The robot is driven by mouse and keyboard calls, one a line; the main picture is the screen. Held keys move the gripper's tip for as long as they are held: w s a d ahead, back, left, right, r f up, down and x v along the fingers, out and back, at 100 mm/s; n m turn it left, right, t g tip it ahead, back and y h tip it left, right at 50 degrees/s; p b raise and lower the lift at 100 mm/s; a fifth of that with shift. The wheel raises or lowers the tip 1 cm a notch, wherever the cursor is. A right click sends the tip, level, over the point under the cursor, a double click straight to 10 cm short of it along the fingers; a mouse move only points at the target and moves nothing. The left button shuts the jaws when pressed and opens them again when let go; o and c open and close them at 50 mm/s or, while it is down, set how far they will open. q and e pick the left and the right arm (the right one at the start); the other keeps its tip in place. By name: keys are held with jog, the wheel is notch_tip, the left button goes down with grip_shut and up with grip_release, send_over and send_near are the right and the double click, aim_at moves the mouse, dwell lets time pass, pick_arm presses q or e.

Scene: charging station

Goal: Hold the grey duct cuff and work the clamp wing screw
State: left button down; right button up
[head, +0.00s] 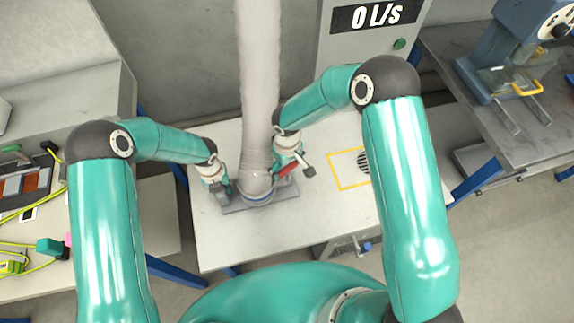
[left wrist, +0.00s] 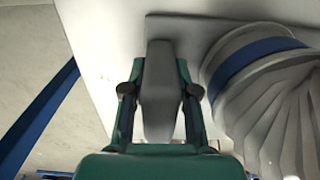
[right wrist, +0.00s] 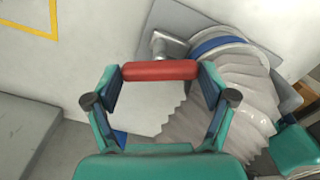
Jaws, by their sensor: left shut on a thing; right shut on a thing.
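The pale ribbed duct (head: 257,90) hangs down to a grey plate on the table, with a blue band (head: 257,198) around its lower end. My left gripper (head: 222,189) is left of the duct's foot. In the left wrist view it is shut on a grey upright block (left wrist: 158,85), seemingly the duct cuff's grip, beside the blue-banded collar (left wrist: 260,55). My right gripper (head: 290,166) is right of the duct. In the right wrist view its fingers are shut on the ends of the red bar of the wing screw (right wrist: 160,70).
The grey cabinet (head: 345,45) behind reads 0 L/s. A yellow outlined square (head: 345,182) with a round vent lies right of the duct on the white table (head: 225,245). Cables lie on the left bench, and a blue machine (head: 520,45) stands on the right bench.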

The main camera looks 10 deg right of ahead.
aim_at(287, 168)
jog(key=o, duration=1)
notch_tip(287, 168, up, 12)
pick_arm(q)
jog(key=c, duration=0.8)
grip_release()
jog(key=shift+r, duration=0.1)
